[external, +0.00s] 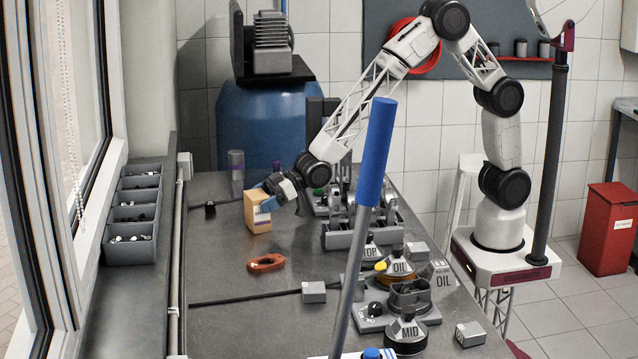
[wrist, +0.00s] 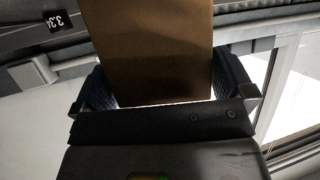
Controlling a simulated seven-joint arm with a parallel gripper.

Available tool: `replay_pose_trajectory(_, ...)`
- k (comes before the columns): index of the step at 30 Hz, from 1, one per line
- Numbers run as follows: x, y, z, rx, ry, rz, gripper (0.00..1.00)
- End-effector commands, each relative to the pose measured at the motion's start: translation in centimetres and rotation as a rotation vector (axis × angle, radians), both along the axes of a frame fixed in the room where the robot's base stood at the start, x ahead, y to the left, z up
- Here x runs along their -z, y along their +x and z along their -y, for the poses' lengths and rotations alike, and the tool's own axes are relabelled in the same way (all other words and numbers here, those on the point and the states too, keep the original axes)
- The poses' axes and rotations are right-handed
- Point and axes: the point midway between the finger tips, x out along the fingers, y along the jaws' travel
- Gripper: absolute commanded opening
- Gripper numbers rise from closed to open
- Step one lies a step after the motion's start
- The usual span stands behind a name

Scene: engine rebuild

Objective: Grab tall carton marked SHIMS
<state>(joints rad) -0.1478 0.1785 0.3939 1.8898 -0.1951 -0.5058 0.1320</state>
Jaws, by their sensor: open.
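A tall tan carton (external: 257,212) stands upright on the bench toward its far left part. A blue-violet strip shows on one edge; I cannot read any marking on it. My gripper (external: 270,196) is at the carton's upper right side, with its blue fingers by the top. In the wrist view the carton (wrist: 155,50) fills the space between the two fingers of my gripper (wrist: 162,88). The fingers are open, one on each side of it, with narrow gaps visible low down. The carton's lower part is hidden from the wrist view.
Grey and purple cylinders (external: 236,172) stand behind the carton. A small black knob (external: 210,209) lies to its left and an orange-red link (external: 266,263) nearer the camera. Engine parts and a grey rack (external: 345,238) crowd the right; a blue-handled pole (external: 376,150) crosses the foreground.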

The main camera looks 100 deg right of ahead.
Motion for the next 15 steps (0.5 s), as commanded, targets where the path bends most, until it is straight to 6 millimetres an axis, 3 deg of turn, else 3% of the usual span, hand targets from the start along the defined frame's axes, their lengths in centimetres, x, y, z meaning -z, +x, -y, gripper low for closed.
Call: replay_pose_trajectory(15, 0.8, 1.7, -0.4, 0.0, 0.0, -0.001, 1.0)
